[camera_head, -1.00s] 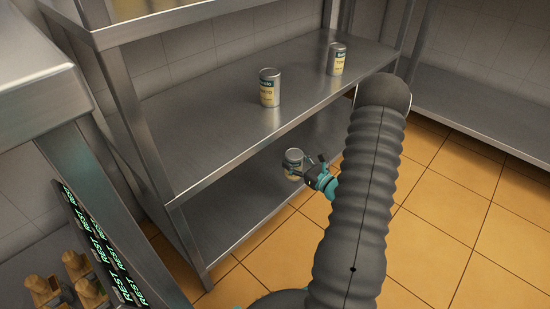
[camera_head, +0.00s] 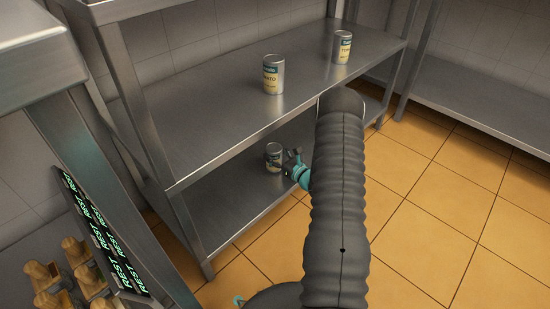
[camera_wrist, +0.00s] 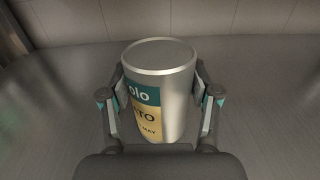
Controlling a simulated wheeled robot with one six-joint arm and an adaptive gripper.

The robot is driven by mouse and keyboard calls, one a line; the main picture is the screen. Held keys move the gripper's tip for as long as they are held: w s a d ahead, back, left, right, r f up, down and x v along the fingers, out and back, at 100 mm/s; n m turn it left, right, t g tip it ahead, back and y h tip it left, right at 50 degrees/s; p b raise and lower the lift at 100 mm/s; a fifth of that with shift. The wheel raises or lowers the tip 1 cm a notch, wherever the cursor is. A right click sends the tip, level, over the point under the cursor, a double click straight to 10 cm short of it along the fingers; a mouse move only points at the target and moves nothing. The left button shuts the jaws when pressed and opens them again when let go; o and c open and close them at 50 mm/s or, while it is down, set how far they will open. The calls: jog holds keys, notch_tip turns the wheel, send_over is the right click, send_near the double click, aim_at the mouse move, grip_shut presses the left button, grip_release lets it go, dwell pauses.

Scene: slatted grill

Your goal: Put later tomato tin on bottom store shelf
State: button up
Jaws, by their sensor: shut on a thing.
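My gripper (camera_head: 290,164) reaches in over the bottom shelf (camera_head: 222,211) of the steel rack. In the wrist view my gripper (camera_wrist: 160,108) is shut on a tin (camera_wrist: 160,75), one finger on each side. The held tin is upright, silver with a teal and yellow label reading in part "TO" and "MAY". It also shows in the head view (camera_head: 273,156), at or just above the bottom shelf; I cannot tell if it touches. Two other tins stand on the middle shelf, a nearer one (camera_head: 273,75) and a farther one (camera_head: 343,47).
The middle shelf (camera_head: 205,131) lies above my gripper and the held tin. A steel rack post (camera_head: 190,232) stands at the front left. The bottom shelf around the tin looks clear. Wooden-topped pieces (camera_head: 75,270) and a dark sign strip (camera_head: 110,240) are at lower left.

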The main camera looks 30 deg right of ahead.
jog(key=shift+f, duration=0.5)
jog(key=shift+f, duration=0.1)
jog(key=o, duration=1.6)
jog(key=shift+s, duration=0.1)
jog(key=p+v, duration=0.1)
jog(key=v, duration=1)
jog(key=shift+s+d, duration=0.15)
jog(key=shift+s, duration=0.25)
